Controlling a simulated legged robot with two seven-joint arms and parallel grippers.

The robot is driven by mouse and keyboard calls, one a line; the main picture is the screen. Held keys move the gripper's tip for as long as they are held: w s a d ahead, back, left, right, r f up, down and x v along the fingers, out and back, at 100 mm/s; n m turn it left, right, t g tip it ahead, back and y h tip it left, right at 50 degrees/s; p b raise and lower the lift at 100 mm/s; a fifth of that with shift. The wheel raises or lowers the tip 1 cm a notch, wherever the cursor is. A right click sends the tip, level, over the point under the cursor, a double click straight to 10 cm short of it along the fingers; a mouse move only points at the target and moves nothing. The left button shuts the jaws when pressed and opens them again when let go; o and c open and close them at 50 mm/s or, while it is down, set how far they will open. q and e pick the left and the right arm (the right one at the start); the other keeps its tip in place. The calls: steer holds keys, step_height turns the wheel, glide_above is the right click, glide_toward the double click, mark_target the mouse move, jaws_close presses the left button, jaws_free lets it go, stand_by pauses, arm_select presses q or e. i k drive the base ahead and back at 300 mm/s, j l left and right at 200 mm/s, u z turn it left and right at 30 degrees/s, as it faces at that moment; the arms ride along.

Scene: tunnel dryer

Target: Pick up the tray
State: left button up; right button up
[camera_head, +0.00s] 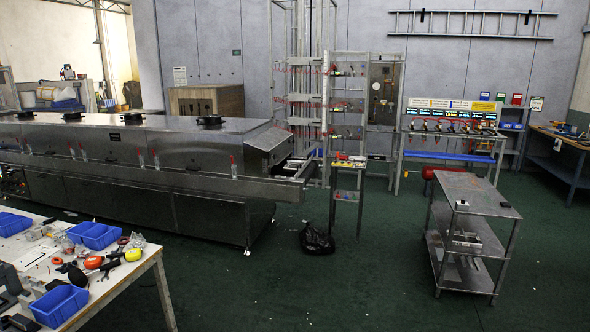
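Neither of my grippers shows in the head view. I cannot tell which thing is the tray. Small open blue bins stand on the white table at the lower left: one near the front edge (60,304), a divided one (94,235) further back, and one at the left edge (12,224). A metal trolley (475,194) on the right has several shelves. A light grey, box-like item (466,240) sits on its middle shelf, too small to make out clearly. Nothing is seen touching or holding any of these.
A long metal tunnel dryer (140,150) runs across the left and middle. The white table (140,262) carries loose tools and parts. A black bag (317,239) lies on the floor. Workbenches and racks line the back. The green floor (350,285) between table and trolley is clear.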

mark_target(291, 166)
steer(key=i+l+z, duration=0.25)
steer(key=i, duration=0.5)
steer(key=i+j+z, duration=0.1)
steer(key=i+z, duration=0.15)
steer(key=i, duration=3.25)
steer(key=i+u, duration=0.1)
steer(key=i, duration=0.35)
steer(key=i+l+u, duration=0.1)
steer(key=i, duration=0.35)
steer(key=i+l+u, duration=0.1)
steer(key=i, duration=0.35)
steer(key=i+l+u, duration=0.1)
steer(key=i, duration=0.35)
steer(key=i+u, duration=0.3)
steer(key=u, duration=0.15)
steer(key=i+l+u, duration=0.1)
steer(key=i+u, duration=0.2)
steer(key=u, duration=0.15)
steer(key=i+l+u, duration=0.2)
steer(key=u, duration=0.3)
steer(key=i+l+u, duration=0.25)
steer(key=u, duration=0.2)
steer(key=i+l+u, duration=0.15)
steer(key=l+u, duration=0.3)
steer(key=i+l+u, duration=0.2)
steer(key=l+u, duration=0.15)
steer(key=l, duration=0.15)
steer(key=i, duration=0.05)
